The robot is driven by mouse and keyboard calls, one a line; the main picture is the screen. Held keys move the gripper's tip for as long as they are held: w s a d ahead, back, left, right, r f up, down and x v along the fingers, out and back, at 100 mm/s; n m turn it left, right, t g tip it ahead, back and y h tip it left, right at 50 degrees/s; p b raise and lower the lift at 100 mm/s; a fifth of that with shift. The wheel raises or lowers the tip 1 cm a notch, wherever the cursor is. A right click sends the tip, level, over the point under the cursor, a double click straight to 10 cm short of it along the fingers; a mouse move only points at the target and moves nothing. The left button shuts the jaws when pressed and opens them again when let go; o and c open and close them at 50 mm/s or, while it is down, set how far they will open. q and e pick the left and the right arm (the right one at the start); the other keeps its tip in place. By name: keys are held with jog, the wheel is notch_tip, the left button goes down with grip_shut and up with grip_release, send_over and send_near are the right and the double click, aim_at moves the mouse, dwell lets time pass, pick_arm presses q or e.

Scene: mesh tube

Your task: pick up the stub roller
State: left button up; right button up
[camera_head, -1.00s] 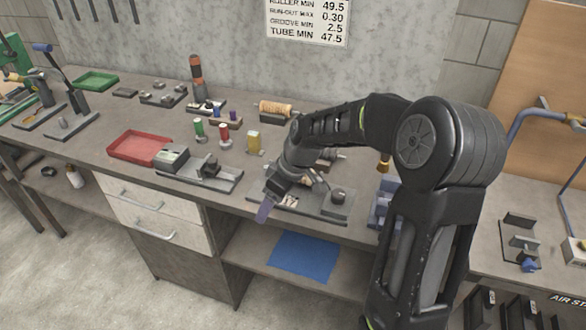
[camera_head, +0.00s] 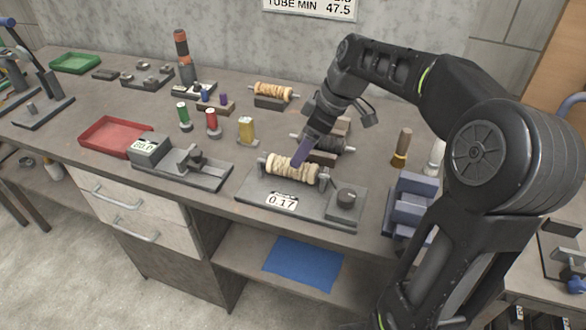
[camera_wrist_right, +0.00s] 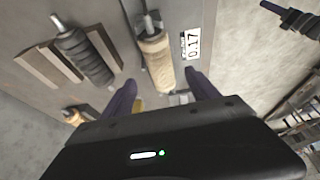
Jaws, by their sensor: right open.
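A cream roller (camera_head: 292,168) lies across the run-out fixture (camera_head: 262,192), which shows 0.17. It also shows in the right wrist view (camera_wrist_right: 156,60). A dark grey roller (camera_head: 340,142) rests in a holder just behind, and a tan roller (camera_head: 273,90) sits on a stand farther back. I cannot tell from the pictures which is the stub roller. My right gripper (camera_head: 302,154), with purple fingers, is above the cream roller's right part. In the wrist view its fingers (camera_wrist_right: 162,88) are apart and empty, on either side of the line of this roller. My left gripper is not in view.
A gauge block (camera_head: 150,148) with a stand is left of the fixture, and a red tray (camera_head: 112,136) beyond it. Small coloured spools (camera_head: 212,122) stand behind. Blue-grey blocks (camera_head: 410,205) and a brown-handled tool (camera_head: 401,148) are at the right.

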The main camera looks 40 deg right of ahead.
aim_at(292, 169)
jog(key=shift+s+a+r, duration=0.15)
jog(key=shift+x, duration=1.35)
jog(key=shift+f+p, duration=0.35)
jog(key=x, duration=0.2)
jog(key=p+x, duration=0.1)
jog(key=x, duration=0.1)
jog(key=shift+w+f, duration=0.2)
jog(key=shift+w, duration=0.1)
jog(key=shift+c, duration=0.4)
grip_shut()
